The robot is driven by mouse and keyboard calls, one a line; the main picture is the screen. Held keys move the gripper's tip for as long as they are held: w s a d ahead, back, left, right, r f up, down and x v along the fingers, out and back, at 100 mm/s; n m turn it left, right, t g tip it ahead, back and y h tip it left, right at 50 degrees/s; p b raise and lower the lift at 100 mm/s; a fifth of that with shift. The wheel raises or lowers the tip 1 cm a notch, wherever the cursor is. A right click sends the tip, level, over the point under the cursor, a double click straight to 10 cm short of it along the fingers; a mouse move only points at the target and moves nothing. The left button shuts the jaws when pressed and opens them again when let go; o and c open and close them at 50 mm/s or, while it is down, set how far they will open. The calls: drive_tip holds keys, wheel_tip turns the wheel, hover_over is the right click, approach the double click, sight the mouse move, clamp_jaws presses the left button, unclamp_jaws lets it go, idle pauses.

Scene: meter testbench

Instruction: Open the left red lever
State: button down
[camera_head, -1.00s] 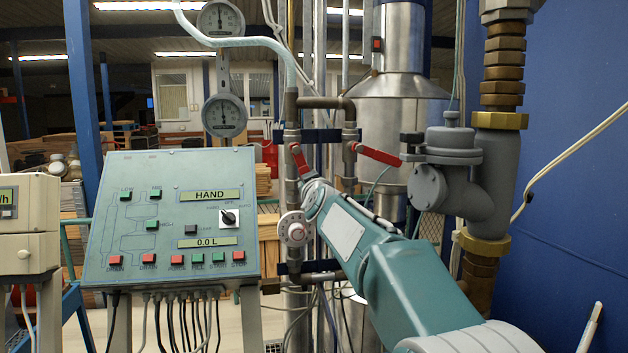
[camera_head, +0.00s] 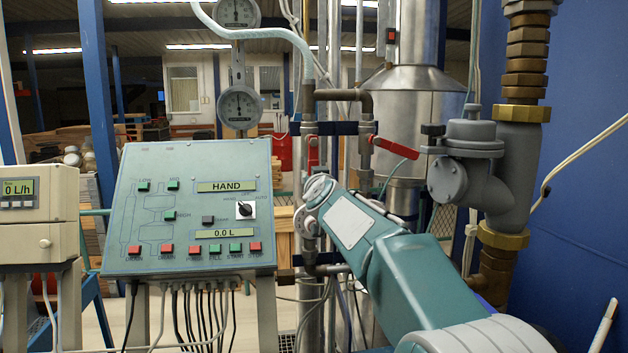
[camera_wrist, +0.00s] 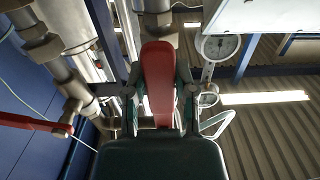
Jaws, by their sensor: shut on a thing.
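The left red lever (camera_head: 313,152) is on the left vertical pipe, right of the control panel. It now looks close to upright in the head view, and its lower end is hidden behind my arm. In the wrist view the red lever (camera_wrist: 160,80) runs between the two fingers of my gripper (camera_wrist: 160,95), which is shut on it. In the head view my wrist is just below the lever, and the fingers cannot be made out clearly.
The right red lever (camera_head: 395,147) slants on the neighbouring pipe, and it also shows in the wrist view (camera_wrist: 35,122). A control panel (camera_head: 195,210) stands to the left. A grey valve body (camera_head: 470,170) and a blue wall (camera_head: 580,120) are on the right.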

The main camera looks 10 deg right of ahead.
drive_tip(key=shift+r, duration=0.15)
drive_tip(key=shift+c, duration=2.1)
unclamp_jaws()
drive_tip(key=shift+a, duration=0.1)
drive_tip(key=shift+w+a, duration=0.1)
drive_tip(key=s, duration=1.2)
drive_tip(key=shift+a+f, duration=0.1)
drive_tip(key=shift+f, duration=0.1)
drive_tip(key=s+d+f+g, duration=0.1)
drive_tip(key=s+f+g, duration=0.3)
drive_tip(key=s+f, duration=0.4)
drive_tip(key=s+d+f+g, duration=0.1)
drive_tip(key=s+f+g, duration=0.3)
drive_tip(key=s+f, duration=0.5)
drive_tip(key=s+d+f+g, duration=0.1)
drive_tip(key=s+f+g, duration=0.3)
drive_tip(key=s, duration=1.3)
wheel_tip(320, 180, down, 5)
drive_tip(key=shift+s+r, duration=0.15)
drive_tip(key=shift+r, duration=0.05)
